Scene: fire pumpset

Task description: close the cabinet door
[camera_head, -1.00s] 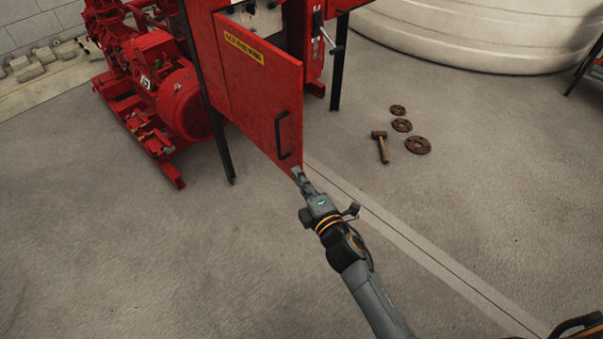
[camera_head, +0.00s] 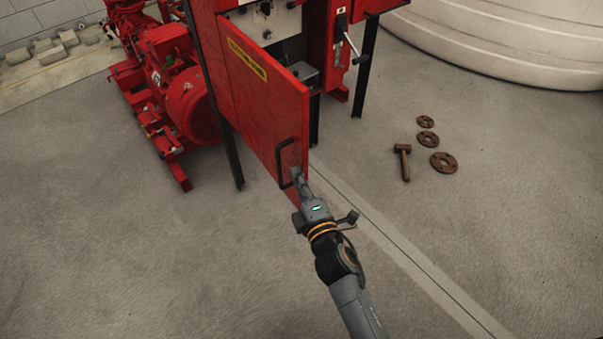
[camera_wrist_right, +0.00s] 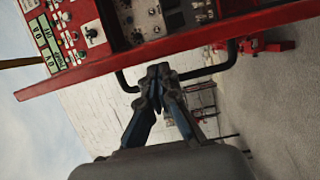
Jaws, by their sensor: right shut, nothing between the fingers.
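The red cabinet door (camera_head: 255,115) with a yellow label stands open, swung out from the red cabinet (camera_head: 340,60). A black bar handle (camera_head: 284,165) is on its outer face near the free edge. My right gripper (camera_head: 298,172) is shut and empty, at the lower part of the free edge beside the handle. In the right wrist view the door shows edge-on as a red strip (camera_wrist_right: 90,75). The closed fingertips (camera_wrist_right: 158,72) overlap the handle (camera_wrist_right: 215,68) there; whether they touch it or the door I cannot tell. My left gripper is out of view.
A red motor and pump (camera_head: 185,100) stand left of the cabinet, close to a black leg (camera_head: 232,160). A hammer (camera_head: 404,163) and brown flanges (camera_head: 443,163) lie on the floor to the right. A white tank (camera_head: 500,45) stands behind. The foreground floor is clear.

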